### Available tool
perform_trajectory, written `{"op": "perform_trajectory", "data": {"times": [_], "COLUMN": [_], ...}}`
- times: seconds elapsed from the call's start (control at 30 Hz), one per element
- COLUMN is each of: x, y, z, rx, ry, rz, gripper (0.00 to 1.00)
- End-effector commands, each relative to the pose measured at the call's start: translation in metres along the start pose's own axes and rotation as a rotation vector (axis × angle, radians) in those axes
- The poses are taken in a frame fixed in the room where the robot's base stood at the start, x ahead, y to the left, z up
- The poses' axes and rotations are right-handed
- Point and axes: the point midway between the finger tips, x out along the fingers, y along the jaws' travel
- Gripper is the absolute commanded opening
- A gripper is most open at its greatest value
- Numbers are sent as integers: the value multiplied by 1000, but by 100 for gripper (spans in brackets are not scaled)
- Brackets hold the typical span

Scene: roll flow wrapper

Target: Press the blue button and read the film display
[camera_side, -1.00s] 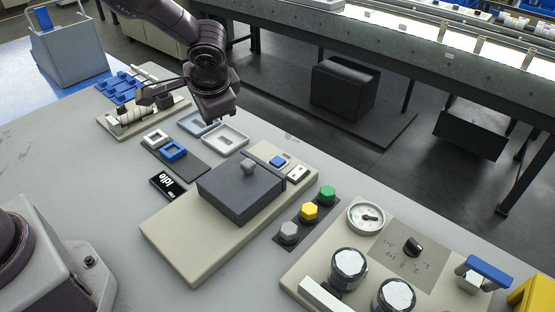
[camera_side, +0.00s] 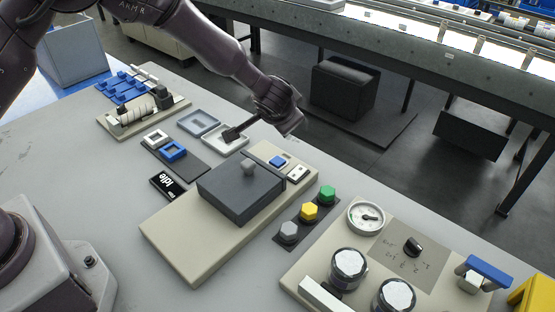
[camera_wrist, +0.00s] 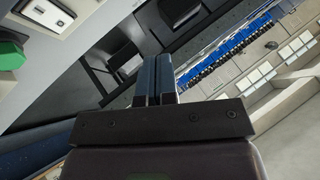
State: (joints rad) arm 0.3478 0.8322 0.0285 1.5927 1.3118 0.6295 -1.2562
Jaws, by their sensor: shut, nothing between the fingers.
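The blue button (camera_side: 277,161) sits on the beige base beside a white switch (camera_side: 297,172). A small black display (camera_side: 168,186), reading "idle", lies flat on the grey table left of the dark cover block; I cannot tell whether it is the film display. My gripper (camera_side: 230,136) is shut and empty. In the side view its fingers point down-left and appear over the pale tray, left of the blue button and apart from it. In the wrist view my shut fingers (camera_wrist: 156,64) point toward the floor and background, and the blue button is not visible.
A dark cover block (camera_side: 240,190) with a grey knob stands near the button. Green (camera_side: 327,193), yellow and grey buttons are to the right, then a gauge (camera_side: 366,216) and rotary-knob panel. Trays (camera_side: 225,145) and blue and white frames lie left.

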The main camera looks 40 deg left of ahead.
Motion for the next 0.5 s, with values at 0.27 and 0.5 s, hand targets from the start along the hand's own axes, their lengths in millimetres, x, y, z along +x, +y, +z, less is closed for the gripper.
{"op": "perform_trajectory", "data": {"times": [0.27,0.5], "x": [10,34], "y": [8,25], "z": [8,26], "rx": [3,3], "ry": [-2,-4], "rz": [0,-1], "gripper": [0,0]}}
